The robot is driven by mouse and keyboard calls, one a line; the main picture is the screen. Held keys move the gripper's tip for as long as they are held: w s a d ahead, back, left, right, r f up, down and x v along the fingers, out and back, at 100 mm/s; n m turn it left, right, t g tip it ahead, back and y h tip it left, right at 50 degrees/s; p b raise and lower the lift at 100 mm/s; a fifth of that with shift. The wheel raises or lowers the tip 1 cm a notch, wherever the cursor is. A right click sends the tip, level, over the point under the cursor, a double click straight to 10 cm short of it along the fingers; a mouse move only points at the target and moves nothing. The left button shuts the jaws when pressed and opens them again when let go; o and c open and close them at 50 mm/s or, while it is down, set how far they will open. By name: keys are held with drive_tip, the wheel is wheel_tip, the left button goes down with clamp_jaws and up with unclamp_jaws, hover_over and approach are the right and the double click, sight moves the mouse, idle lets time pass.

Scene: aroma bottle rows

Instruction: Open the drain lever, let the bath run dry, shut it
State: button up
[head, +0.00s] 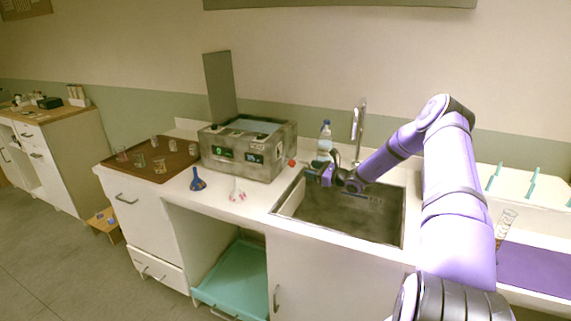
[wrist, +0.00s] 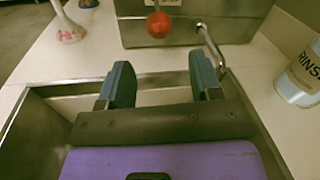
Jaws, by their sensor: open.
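The bath (head: 248,150) is a grey speckled box on the counter left of the sink, with pale bluish liquid showing in its open top. The drain lever's red ball knob (head: 292,162) is at the bath's right side. The wrist view shows the knob (wrist: 158,25) ahead of my fingers, in front of the bath wall (wrist: 180,34); a bent metal pipe (wrist: 211,47) is to its right. My gripper (head: 325,173) is over the sink's left part, right of the knob. In the wrist view my gripper (wrist: 160,82) is open and empty, apart from the knob.
The sink (head: 345,219) lies below my gripper, with a tap (head: 359,125) behind it. A rinse bottle (head: 325,142) stands close behind my gripper. A blue flask (head: 197,181) and a white flask (head: 237,192) stand in front of the bath. A brown tray (head: 150,172) holds several small glasses.

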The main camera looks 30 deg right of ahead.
sight(290, 163)
drive_tip(key=x, duration=1)
drive_tip(key=shift+w+a, duration=0.15)
clamp_jaws()
